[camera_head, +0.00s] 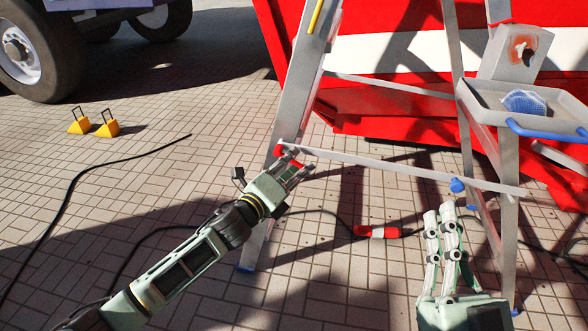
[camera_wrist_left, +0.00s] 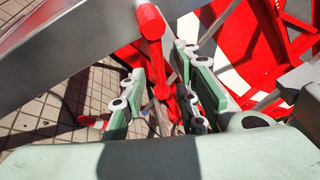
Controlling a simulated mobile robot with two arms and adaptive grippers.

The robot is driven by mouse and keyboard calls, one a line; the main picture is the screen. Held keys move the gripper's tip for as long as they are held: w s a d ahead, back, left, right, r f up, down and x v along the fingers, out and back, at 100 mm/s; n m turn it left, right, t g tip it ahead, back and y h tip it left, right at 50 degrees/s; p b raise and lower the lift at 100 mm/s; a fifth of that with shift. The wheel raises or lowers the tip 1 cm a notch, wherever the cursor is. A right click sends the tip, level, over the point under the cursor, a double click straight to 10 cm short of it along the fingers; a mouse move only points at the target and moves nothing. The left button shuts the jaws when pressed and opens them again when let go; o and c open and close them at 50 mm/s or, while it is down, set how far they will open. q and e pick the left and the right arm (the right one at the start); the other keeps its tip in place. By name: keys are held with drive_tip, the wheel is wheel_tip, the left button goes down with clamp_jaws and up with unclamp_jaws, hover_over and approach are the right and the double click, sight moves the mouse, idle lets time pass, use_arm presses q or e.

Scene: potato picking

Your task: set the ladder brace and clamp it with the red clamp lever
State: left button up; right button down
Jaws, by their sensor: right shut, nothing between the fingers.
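The brace (camera_head: 400,168) is a long grey bar spanning the ladder (camera_head: 303,85) from its left leg to its right leg. It slopes slightly down to the right. The red clamp lever (camera_head: 281,150) is at the brace's left end, on the left leg; it shows large in the left wrist view (camera_wrist_left: 150,22). My left gripper (camera_head: 300,166) is at this lever, its fingers apart on either side of it. I cannot tell whether they press on it. My right gripper (camera_head: 438,214) is shut and empty, below the brace's right part. A blue knob (camera_head: 457,185) sits near the brace's right end.
A grey tray (camera_head: 480,100) with a blue object and a box stands on the ladder's right side. A black cable with a red-and-white connector (camera_head: 376,232) crosses the tiled floor. Yellow chocks (camera_head: 107,128) lie at left, near a wheel. A red-and-white body stands behind.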

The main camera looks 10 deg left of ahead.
use_arm(q)
clamp_jaws()
idle(0.7)
